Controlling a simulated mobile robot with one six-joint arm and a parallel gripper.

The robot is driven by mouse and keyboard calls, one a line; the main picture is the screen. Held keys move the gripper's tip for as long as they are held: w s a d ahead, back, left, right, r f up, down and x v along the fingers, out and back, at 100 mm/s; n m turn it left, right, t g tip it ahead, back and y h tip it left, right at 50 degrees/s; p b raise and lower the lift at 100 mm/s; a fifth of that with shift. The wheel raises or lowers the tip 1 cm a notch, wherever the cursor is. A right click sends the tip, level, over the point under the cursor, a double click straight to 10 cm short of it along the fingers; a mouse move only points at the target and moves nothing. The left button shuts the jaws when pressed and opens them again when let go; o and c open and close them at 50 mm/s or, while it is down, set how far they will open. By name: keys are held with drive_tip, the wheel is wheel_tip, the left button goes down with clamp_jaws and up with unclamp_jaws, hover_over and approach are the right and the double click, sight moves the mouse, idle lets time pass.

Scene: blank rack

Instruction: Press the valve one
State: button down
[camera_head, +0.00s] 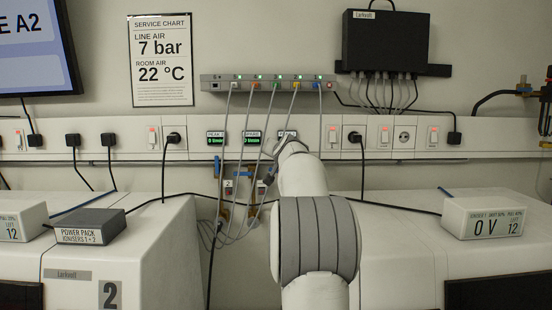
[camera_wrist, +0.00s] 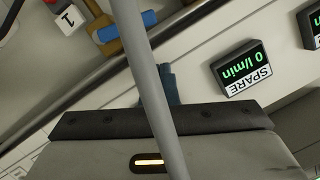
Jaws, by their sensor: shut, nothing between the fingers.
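Label 1 (camera_wrist: 68,18) is a small white tag at the top left of the wrist view, below a partly cut-off red part. Beside it is a brass fitting with a blue cylindrical part (camera_wrist: 127,26), which I take to be valve one. In the head view, brass and blue valve parts (camera_head: 224,211) hang below the wall rail, left of my arm. My gripper (camera_wrist: 171,85) is shut and empty, its fingertips partly hidden behind a grey cable. The fingertips appear below the blue part, apart from it in the picture. In the head view my gripper (camera_head: 269,179) is small and partly hidden.
A grey cable (camera_wrist: 150,80) crosses close before the wrist camera. Several grey cables (camera_head: 245,225) hang from the port strip (camera_head: 268,84) around my gripper. A SPARE flow display (camera_wrist: 240,68) reads 0 l/min. White cabinets (camera_head: 120,250) stand either side.

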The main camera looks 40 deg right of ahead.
drive_tip(key=b+v, duration=0.4)
drive_tip(key=v, duration=0.6)
drive_tip(key=shift+r+b, duration=0.3)
drive_tip(key=shift+a, duration=0.15)
